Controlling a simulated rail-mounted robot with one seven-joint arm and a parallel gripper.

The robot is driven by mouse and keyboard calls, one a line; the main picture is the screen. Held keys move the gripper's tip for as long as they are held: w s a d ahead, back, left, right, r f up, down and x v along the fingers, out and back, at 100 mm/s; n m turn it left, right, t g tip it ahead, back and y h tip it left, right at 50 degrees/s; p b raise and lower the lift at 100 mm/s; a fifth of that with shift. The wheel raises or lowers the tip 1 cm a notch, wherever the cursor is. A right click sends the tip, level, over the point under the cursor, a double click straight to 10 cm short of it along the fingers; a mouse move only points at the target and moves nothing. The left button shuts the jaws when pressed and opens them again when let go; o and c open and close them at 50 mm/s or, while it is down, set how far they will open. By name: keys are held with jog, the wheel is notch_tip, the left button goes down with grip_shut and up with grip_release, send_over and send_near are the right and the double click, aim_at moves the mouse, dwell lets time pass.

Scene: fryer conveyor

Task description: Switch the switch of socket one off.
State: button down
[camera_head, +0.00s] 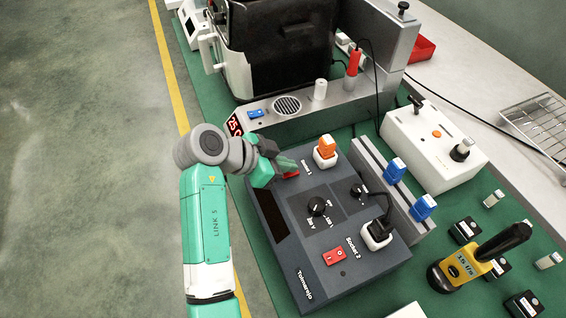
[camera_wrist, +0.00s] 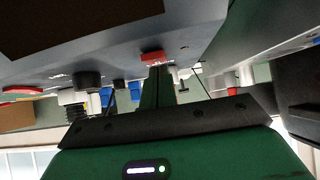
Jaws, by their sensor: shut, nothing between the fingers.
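The dark grey socket box (camera_head: 300,285) lies on the green surface in the head view. The red switch of socket one (camera_head: 291,174) is at its upper left, partly hidden by my gripper (camera_head: 287,163). In the wrist view this red switch (camera_wrist: 152,57) shows right at the tips of my shut, empty fingers (camera_wrist: 158,72). The fingertips are at or very close to the switch; I cannot tell whether they touch it. Its on or off position cannot be made out. An orange plug (camera_head: 326,147) sits in socket one, just right of my gripper.
Socket two has a red switch (camera_head: 335,256) and a black plug (camera_head: 376,232). Black knobs (camera_head: 317,206) stand between the sockets. A grey rail with blue switches (camera_head: 395,168) runs along the right. The fryer (camera_head: 283,50) is behind. Open floor lies left.

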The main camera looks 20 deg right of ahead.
jog(key=shift+d+r, duration=0.25)
jog(key=shift+d, duration=0.4)
jog(key=shift+r+p, duration=0.1)
jog(key=shift+p, duration=0.25)
jog(key=r+p, duration=0.4)
jog(key=r, duration=0.1)
jog(key=shift+d+r, duration=0.15)
jog(key=shift+d, duration=0.1)
jog(key=p+v, duration=0.1)
jog(key=v, duration=0.7)
jog(key=shift+r+p, duration=0.3)
jog(key=shift+r, duration=0.3)
